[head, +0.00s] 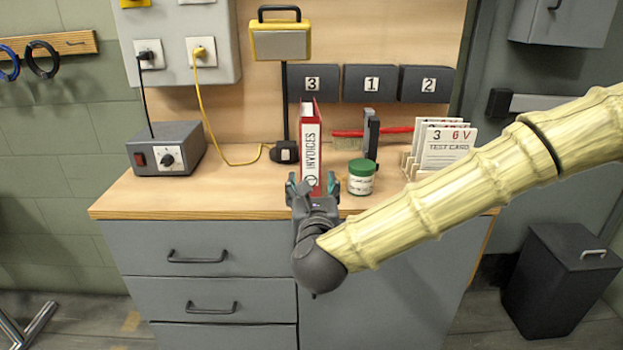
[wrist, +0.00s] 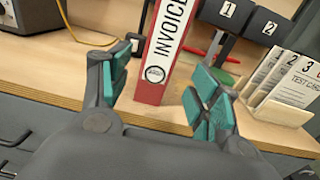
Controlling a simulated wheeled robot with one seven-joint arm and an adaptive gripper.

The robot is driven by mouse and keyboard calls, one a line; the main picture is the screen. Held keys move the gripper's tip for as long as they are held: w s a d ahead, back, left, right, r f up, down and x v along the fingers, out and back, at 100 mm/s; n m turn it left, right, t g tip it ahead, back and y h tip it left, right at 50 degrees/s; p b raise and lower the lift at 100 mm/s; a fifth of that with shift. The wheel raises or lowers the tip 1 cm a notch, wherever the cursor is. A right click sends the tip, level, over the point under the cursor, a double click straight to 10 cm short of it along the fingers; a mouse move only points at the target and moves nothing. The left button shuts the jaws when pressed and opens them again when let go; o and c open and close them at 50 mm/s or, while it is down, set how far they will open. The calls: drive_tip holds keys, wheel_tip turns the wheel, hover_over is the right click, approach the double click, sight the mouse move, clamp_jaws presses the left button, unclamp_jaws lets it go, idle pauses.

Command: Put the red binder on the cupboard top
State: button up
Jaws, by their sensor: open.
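The red binder (head: 310,150) stands upright on the wooden cupboard top (head: 230,190), with a white "INVOICES" label on its spine facing me. My gripper (head: 318,186) is open at the front edge of the cupboard top, just in front of the binder. In the wrist view the binder (wrist: 163,60) rises beyond and between the two teal-padded fingers of my gripper (wrist: 160,95). Gaps show on both sides between the pads and the binder. The binder's lower part is partly hidden by my gripper in the head view.
A green-lidded jar (head: 361,178) stands close right of the binder. A dark upright clamp (head: 371,135) with a red bar is behind it. A test card rack (head: 440,150) is at right, a grey power box (head: 166,148) at left. Clear wood lies left of the binder.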

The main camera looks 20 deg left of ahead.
drive_tip(key=shift+s+d, duration=0.1)
drive_tip(key=shift+s, duration=0.2)
drive_tip(key=s+d+f+n+g, duration=0.35)
drive_tip(key=f+n, duration=0.25)
drive_tip(key=f, duration=0.6)
drive_tip(key=s+d+f+n+g+h, duration=0.1)
drive_tip(key=s+d+f+n+g, duration=0.3)
drive_tip(key=f, duration=0.9)
drive_tip(key=s+d+f+n+g, duration=0.1)
drive_tip(key=s+d+f+n, duration=0.35)
drive_tip(key=f, duration=0.75)
drive_tip(key=s+d+f+n+g+h, duration=0.1)
drive_tip(key=s+d+f+n+g, duration=0.2)
drive_tip(key=s+d+f+n, duration=0.3)
drive_tip(key=s+d+f+n+g+h, duration=0.2)
drive_tip(key=s+d+f+n, duration=0.3)
drive_tip(key=s+d, duration=0.5)
drive_tip(key=s+d+f+n+g+h, duration=0.1)
drive_tip(key=s+d+f+n+g, duration=0.2)
drive_tip(key=s+d+f+n, duration=0.3)
drive_tip(key=s+d+f, duration=0.1)
drive_tip(key=s+d, duration=0.1)
drive_tip(key=d, duration=0.3)
drive_tip(key=shift+n+g+h, duration=0.3)
drive_tip(key=shift+n+g, duration=0.05)
